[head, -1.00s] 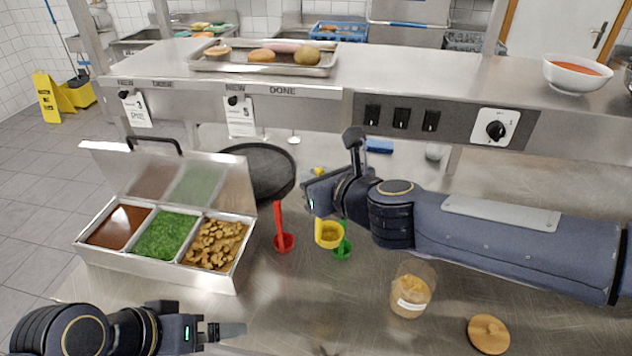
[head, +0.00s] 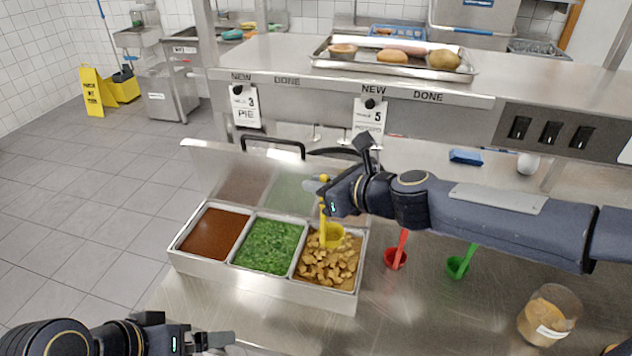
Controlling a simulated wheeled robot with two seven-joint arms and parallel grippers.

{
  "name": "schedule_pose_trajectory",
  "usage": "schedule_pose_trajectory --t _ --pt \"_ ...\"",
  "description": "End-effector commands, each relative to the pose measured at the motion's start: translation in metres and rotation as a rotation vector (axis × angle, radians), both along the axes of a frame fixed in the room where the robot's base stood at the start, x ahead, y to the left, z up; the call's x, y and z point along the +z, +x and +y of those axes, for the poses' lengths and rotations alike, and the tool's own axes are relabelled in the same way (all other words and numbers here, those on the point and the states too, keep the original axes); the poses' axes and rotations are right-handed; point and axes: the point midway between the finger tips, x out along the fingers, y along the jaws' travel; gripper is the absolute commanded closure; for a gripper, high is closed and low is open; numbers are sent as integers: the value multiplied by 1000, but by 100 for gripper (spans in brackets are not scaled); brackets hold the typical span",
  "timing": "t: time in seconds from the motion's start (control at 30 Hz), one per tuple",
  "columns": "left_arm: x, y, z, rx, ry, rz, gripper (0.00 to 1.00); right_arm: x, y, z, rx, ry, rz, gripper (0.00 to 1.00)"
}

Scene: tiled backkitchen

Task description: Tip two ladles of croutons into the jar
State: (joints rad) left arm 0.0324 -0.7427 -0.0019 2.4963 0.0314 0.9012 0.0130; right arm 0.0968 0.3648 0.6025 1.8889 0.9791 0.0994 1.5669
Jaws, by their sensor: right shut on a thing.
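My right gripper (head: 328,190) is shut on the yellow ladle's handle. The bowl of the yellow ladle (head: 333,236) is over the back of the crouton compartment, at or just above the croutons (head: 328,268); I cannot tell if it touches them. The croutons fill the right compartment of a steel three-part container (head: 262,280) with its lid raised. The glass jar (head: 548,315) stands at the lower right with tan contents and a white label. My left gripper (head: 212,340) is at the bottom left, in front of the container; its jaw gap is unclear.
A red ladle (head: 396,257) and a green ladle (head: 459,266) lie on the counter between container and jar. Brown sauce (head: 212,234) and chopped greens (head: 267,243) fill the other compartments.

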Motion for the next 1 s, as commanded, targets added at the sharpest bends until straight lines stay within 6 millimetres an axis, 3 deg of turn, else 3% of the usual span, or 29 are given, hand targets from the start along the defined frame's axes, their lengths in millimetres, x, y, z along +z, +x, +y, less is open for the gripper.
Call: schedule_pose_trajectory --t 0.7,1.0 --pt "-84 0 0 0 0 0 0 -85 0 0 0 0 0 100" --pt "-104 0 0 0 0 0 0 -105 0 0 -1 0 0 100"
